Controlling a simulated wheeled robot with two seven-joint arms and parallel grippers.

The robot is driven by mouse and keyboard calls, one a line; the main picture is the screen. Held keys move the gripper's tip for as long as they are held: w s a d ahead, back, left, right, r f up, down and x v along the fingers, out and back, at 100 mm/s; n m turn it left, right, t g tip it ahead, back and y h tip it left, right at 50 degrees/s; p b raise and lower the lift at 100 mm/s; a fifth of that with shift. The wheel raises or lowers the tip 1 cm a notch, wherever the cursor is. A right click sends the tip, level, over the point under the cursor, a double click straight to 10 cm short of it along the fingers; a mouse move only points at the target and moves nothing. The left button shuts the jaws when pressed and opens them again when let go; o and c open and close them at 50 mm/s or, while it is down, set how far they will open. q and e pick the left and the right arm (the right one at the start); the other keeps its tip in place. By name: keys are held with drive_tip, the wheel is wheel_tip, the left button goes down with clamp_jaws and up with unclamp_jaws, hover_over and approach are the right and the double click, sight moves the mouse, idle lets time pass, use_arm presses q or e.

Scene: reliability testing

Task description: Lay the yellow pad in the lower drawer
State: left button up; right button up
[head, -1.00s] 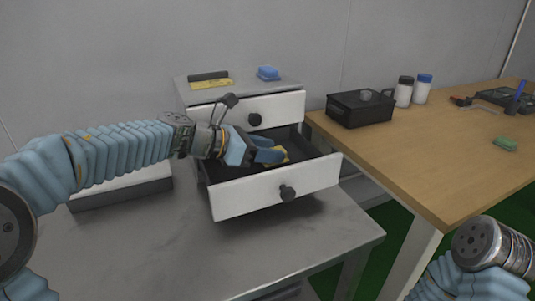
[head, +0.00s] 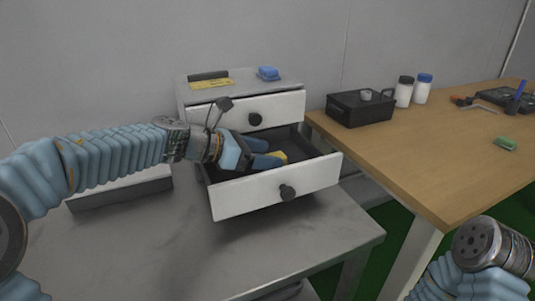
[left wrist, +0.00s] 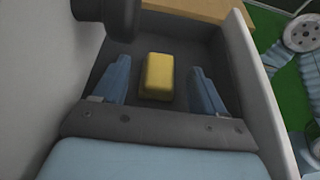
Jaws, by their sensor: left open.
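The yellow pad (left wrist: 158,76) lies on the dark floor of the lower drawer (left wrist: 238,50), between my left gripper's two blue fingers and apart from both in the left wrist view. My left gripper (head: 272,152) is open and reaches over the left side of the pulled-out lower drawer (head: 245,190). My right arm shows at the lower right of the head view, but its gripper's fingers are out of frame.
The upper drawer (head: 280,108) is shut. A blue block (head: 268,73), a yellow strip (head: 212,84) and a dark bar (head: 208,75) lie on the cabinet top. A wooden table (head: 430,150) at right holds a black box (head: 358,110) and two white bottles.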

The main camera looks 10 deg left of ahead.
use_arm(q)
drive_tip(key=v, duration=1.1)
drive_tip(key=shift+d, duration=0.1)
idle(0.7)
